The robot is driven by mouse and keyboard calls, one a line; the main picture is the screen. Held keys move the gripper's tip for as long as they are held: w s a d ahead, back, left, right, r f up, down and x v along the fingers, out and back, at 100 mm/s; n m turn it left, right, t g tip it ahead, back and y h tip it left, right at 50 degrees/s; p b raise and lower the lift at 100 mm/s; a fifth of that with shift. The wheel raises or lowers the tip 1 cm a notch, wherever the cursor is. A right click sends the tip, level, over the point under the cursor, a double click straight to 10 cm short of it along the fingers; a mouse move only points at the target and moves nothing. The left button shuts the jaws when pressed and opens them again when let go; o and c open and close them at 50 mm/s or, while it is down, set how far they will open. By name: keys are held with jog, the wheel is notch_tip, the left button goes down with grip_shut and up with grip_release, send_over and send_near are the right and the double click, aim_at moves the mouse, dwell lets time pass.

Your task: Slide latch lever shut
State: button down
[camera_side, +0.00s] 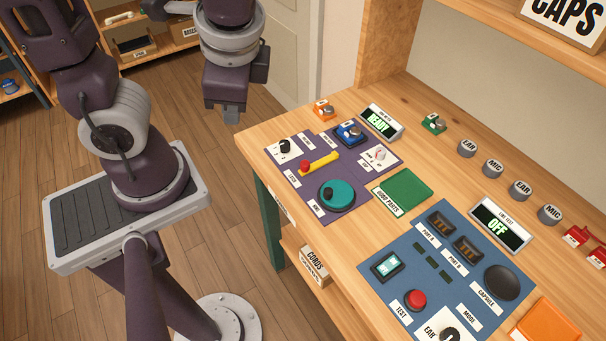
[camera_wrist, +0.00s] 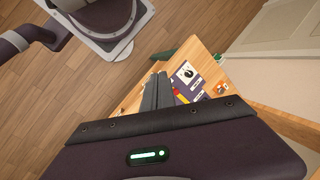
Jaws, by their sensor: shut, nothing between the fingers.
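The latch lever (camera_side: 319,163) is a yellow bar with a red knob at its left end, lying on the purple panel (camera_side: 364,180) at the bench's left end. Part of the lever, with red and yellow showing, is also in the wrist view (camera_wrist: 180,97). My gripper (camera_side: 232,117) is shut and empty, pointing down over the floor to the left of the bench, well apart from the lever. In the wrist view the dark fingers (camera_wrist: 157,90) lie together and hide part of the panel.
Around the lever are a black knob (camera_side: 285,146), a teal dial (camera_side: 337,194), a blue part (camera_side: 349,132) and a pink knob (camera_side: 379,153). A display (camera_side: 380,121) reads READY. A green pad (camera_side: 403,189) and a blue test panel (camera_side: 410,262) lie to the right. The space between my gripper and the bench is clear.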

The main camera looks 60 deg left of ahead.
aim_at(304, 170)
jog(key=w+d+f+m+t+y, duration=0.1)
jog(key=d+f+m+t+y, duration=0.2)
jog(key=f+m, duration=0.7)
jog(key=d+f+m+t+y, duration=0.3)
jog(key=d+f+m+t, duration=0.4)
jog(key=f+m, duration=0.3)
jog(key=shift+w+f+m, duration=0.3)
jog(key=shift+w+f, duration=0.1)
jog(key=shift+f, duration=0.15)
jog(key=x, duration=0.4)
jog(key=r+x, duration=0.1)
jog(key=x, duration=0.8)
jog(key=shift+w+a+r, duration=0.1)
jog(key=shift+w+a, duration=0.3)
jog(key=shift+w, duration=0.1)
